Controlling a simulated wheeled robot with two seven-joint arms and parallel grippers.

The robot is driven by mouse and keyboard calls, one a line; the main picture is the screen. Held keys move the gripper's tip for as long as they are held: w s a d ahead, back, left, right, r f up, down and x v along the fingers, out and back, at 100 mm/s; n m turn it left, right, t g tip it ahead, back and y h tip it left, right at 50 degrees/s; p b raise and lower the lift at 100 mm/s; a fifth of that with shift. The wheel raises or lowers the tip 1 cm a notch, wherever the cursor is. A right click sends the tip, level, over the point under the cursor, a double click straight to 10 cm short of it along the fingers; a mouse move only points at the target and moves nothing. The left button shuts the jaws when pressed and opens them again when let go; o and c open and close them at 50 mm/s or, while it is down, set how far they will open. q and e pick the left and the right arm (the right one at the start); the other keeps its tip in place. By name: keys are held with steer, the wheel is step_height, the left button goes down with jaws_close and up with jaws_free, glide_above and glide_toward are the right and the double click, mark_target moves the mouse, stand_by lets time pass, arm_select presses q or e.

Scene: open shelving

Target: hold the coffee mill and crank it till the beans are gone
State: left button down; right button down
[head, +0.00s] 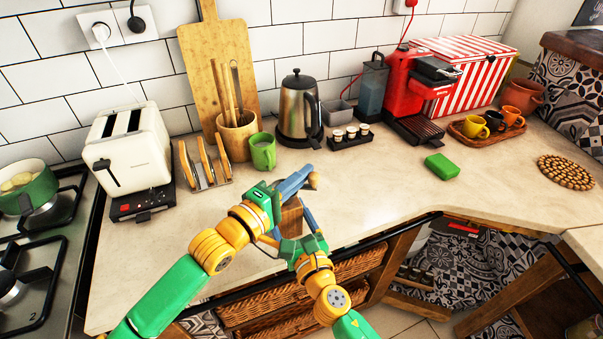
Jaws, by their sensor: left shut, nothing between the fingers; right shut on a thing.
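The coffee mill (291,219) has a brown wooden body and stands near the counter's front edge, largely hidden by my grippers. A small tan knob (314,180), which looks like the crank's handle, shows just beyond my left fingertips. My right gripper (294,226) is shut on the mill's body from the front, with blue fingers on either side of it. My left gripper (298,181) is shut and empty above the mill, close beside the knob. I cannot tell whether it touches the knob. The beans are not visible.
A green mug (262,152), a toast rack (205,166) and a steel kettle (298,108) stand behind the mill. A white toaster (128,150) and a hob are at left. A green block (442,167) lies to the right. The counter (375,185) right of the mill is clear.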

arm_select(q)
steer(key=shift+s+a, duration=0.1)
steer(key=shift+s, duration=0.3)
steer(key=shift+w, duration=0.15)
steer(key=s+a, duration=0.2)
steer(key=a, duration=0.5)
steer(key=shift+s+a, duration=0.25)
steer(key=shift+a, duration=0.15)
